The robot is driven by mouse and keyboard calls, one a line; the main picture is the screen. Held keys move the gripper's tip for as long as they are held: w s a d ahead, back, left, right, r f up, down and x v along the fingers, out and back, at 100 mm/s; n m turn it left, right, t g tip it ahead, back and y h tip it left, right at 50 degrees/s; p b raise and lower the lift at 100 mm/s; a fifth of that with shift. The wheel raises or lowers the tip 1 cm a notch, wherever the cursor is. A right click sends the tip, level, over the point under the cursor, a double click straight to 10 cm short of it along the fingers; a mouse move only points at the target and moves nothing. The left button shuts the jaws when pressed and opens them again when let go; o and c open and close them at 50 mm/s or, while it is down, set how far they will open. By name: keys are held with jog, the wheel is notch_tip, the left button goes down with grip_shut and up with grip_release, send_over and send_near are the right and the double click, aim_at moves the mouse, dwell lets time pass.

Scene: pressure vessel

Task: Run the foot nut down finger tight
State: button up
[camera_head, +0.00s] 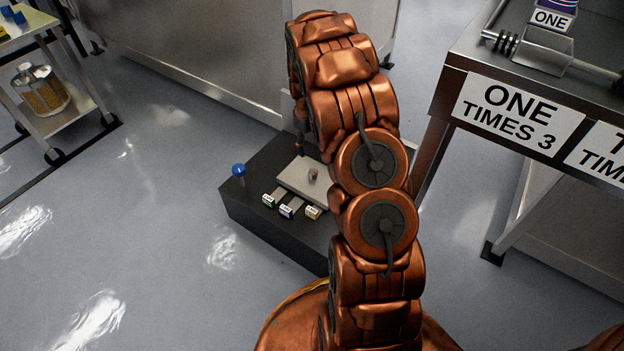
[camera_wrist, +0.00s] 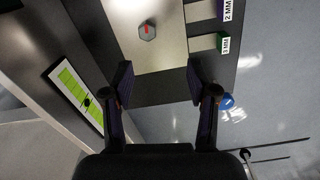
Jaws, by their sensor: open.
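The foot nut (camera_wrist: 147,31) is a grey hexagonal piece with a red mark on top. It sits on a pale plate (camera_wrist: 171,58) in the wrist view. In the head view the nut (camera_head: 313,174) is small on the same plate (camera_head: 292,186), on a dark block (camera_head: 262,172). My gripper (camera_wrist: 160,84) is open, with its two dark fingers spread and nothing between them. In the wrist picture the nut lies above the fingertips, outside the gap. My arm largely hides the gripper in the head view. The thread under the nut cannot be made out.
Several labelled shims lie along the plate, including a green 3 MM one (camera_wrist: 223,44) and a purple 2 MM one (camera_wrist: 226,11). A blue ball (camera_head: 239,170) stands at the block's left corner. A bench (camera_head: 452,62) stands right; a cart (camera_head: 60,119) left. Open floor lies left.

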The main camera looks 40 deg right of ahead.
jog(key=b, duration=0.2)
send_over(312, 171)
notch_tip(312, 171, down, 7)
jog(key=shift+d+f, duration=0.1)
jog(key=shift+f, duration=0.1)
notch_tip(312, 171, down, 8)
jog(key=b, duration=0.2)
jog(key=shift+r+b, duration=0.25)
jog(key=shift+b, duration=0.1)
grip_shut()
